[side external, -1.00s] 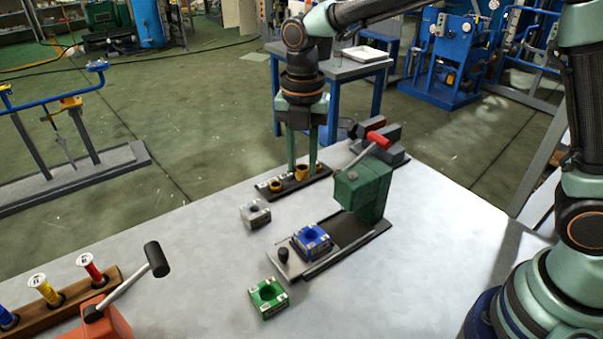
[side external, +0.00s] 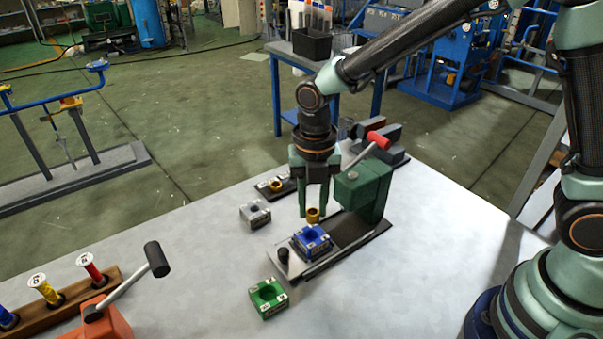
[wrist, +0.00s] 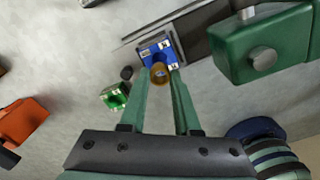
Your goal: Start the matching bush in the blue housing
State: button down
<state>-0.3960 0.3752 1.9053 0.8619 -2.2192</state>
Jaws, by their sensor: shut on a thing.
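My gripper (side external: 313,210) is shut on a brass-coloured bush (side external: 313,215). The bush hangs just above the blue housing (side external: 312,240), near its far side in the side view, and looks apart from it. In the wrist view the bush (wrist: 159,76) sits between my fingertips (wrist: 160,78) and partly covers the near edge of the blue housing (wrist: 158,50). The blue housing has a round bore and pale labels, and rests on the dark plate of the green press (side external: 363,190).
A grey housing (side external: 255,213) and a green housing (side external: 268,297) stand on the table. The green press head with a red-handled lever is close to my gripper's right.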

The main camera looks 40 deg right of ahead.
aim_at(312, 223)
jog(key=shift+f, duration=1.95)
jog(key=shift+f, duration=0.6)
dwell(0.5)
dwell(0.5)
grip_release()
jog(key=shift+r, duration=0.1)
dwell(0.5)
jog(key=shift+r, duration=3.45)
